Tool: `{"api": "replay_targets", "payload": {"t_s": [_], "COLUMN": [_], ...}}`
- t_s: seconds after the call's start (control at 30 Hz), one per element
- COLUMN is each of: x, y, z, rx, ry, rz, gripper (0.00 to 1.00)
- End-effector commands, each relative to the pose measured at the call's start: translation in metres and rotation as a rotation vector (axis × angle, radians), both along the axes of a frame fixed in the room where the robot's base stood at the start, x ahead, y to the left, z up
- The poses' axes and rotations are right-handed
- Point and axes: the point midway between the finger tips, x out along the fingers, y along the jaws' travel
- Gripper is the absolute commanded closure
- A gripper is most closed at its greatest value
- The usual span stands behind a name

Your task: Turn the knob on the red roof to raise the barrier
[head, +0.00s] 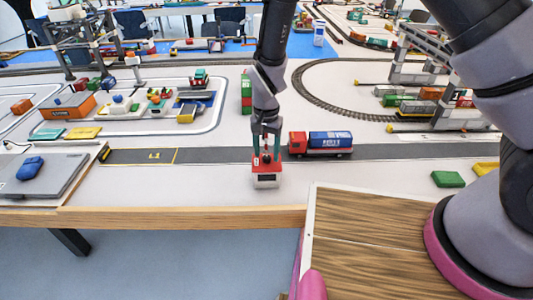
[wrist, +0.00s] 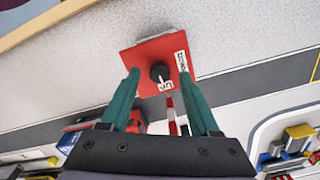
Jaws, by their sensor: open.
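The small white booth (head: 265,182) with a red roof (head: 259,163) stands near the front table edge, directly below my gripper (head: 266,143). In the wrist view the red roof (wrist: 148,52) carries a round black knob (wrist: 158,70) with a white pointer and small white labels. My gripper (wrist: 159,76) is open; its teal fingers lie to either side of the knob. I cannot tell whether they touch it or how far down they reach. Part of a red-and-white bar, likely the barrier (wrist: 171,115), shows between the fingers; its angle is unclear.
A red and blue truck (head: 321,144) stands on the grey road just right of the booth. Green containers (head: 246,95) stand behind to the left. A green block (head: 448,179) lies at right. White table left of the booth is clear.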

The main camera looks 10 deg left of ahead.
Motion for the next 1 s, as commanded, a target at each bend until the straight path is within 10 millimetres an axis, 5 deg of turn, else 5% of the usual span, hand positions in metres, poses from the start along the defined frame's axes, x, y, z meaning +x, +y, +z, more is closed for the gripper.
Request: {"api": "replay_targets", "payload": {"t_s": [0.5,1.0], "x": [0.000,0.003], "y": [0.001,-0.003], "z": [0.091,0.104], "rx": [0.003,0.009], "ry": [-0.001,-0.001], "rz": [0.000,-0.006], "gripper": [0.38,0.38]}}
